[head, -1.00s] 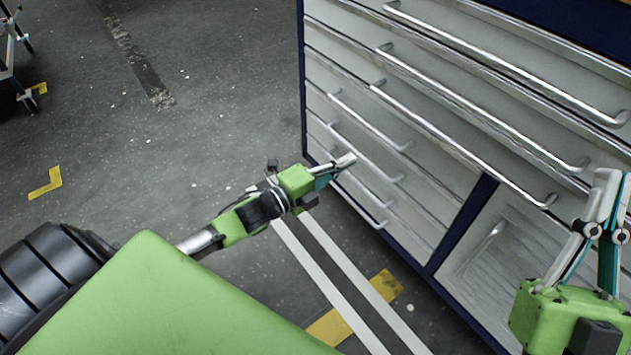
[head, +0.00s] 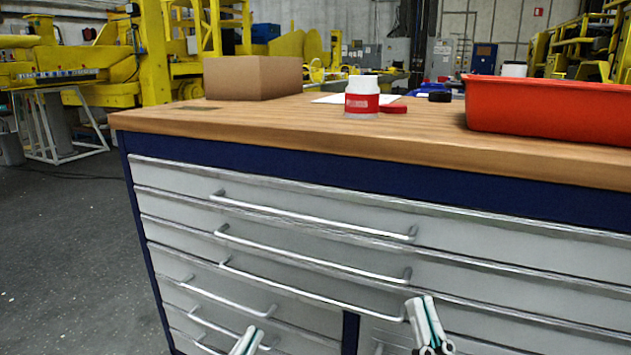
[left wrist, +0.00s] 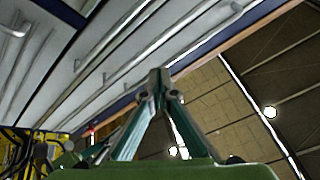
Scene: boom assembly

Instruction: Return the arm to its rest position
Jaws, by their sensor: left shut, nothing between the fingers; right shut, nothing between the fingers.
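My left gripper (head: 246,340) shows at the bottom of the head view, in front of the lower drawers of the cabinet (head: 270,180). Only its finger tips are in that view. In the left wrist view the fingers of the left gripper (left wrist: 158,78) meet at the tips, with nothing between them. My right gripper (head: 427,308) is at the lower right of the head view, in front of the drawer fronts. Its fingers are together and empty. Most of both arms is outside the head view.
The wooden worktop (head: 260,115) holds a cardboard box (head: 253,78), a white jar with a red label (head: 362,96), a red lid (head: 393,108) and a red bin (head: 545,108). Long drawer handles (head: 310,218) stick out near the grippers. Bare floor (head: 70,240) lies to the left.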

